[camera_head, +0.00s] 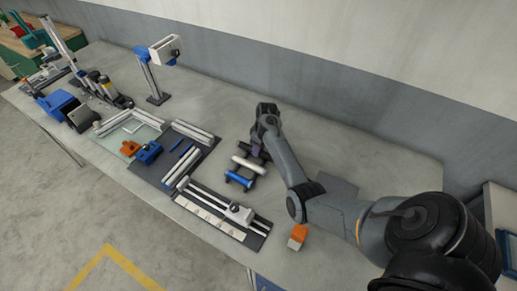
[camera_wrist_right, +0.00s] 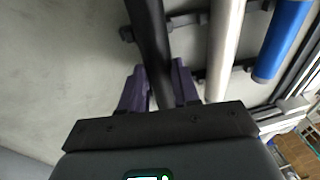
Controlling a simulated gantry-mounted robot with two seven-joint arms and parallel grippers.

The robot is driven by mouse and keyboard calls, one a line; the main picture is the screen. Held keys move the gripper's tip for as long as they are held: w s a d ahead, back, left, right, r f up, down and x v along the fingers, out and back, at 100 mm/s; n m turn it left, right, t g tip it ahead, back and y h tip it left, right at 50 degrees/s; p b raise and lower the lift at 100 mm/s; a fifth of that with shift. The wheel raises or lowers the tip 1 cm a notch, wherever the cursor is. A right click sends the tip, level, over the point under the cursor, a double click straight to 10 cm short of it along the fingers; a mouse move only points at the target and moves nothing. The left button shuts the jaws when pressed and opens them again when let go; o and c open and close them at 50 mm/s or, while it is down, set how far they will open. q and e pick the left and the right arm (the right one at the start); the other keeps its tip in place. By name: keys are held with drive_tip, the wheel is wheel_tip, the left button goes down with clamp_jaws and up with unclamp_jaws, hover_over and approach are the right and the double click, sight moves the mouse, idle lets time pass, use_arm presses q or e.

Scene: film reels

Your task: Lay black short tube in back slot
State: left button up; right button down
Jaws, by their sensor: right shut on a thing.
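The rack (camera_head: 243,172) is a low dark stand on the table, with cross bars (camera_wrist_right: 187,19) in the wrist view. A white tube (camera_head: 248,163) lies across it, also in the wrist view (camera_wrist_right: 225,45). A blue tube (camera_head: 238,180) lies in front of it, also in the wrist view (camera_wrist_right: 281,40). My right gripper (camera_head: 257,151) is at the back end of the rack. In the wrist view its purple fingers (camera_wrist_right: 158,80) are shut on the black tube (camera_wrist_right: 150,35), which runs beside the white tube above the bar's end. Whether it touches the bar is unclear.
A rail fixture with a white slider (camera_head: 238,213) stands in front of the rack. A dark mat (camera_head: 172,160) with blue parts is to the left. An orange-and-white block (camera_head: 297,236) lies near the front edge. The table behind the rack is clear.

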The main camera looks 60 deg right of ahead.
idle(0.3)
drive_tip(key=c, duration=0.8)
unclamp_jaws()
drive_tip(key=shift+f, duration=0.1)
drive_tip(key=r, duration=0.4)
drive_tip(key=d+r, duration=0.1)
drive_tip(key=r, duration=0.3)
drive_tip(key=s+r+p, duration=0.1)
drive_tip(key=r, duration=0.3)
drive_tip(key=shift+d+r, duration=0.1)
drive_tip(key=shift+d, duration=0.3)
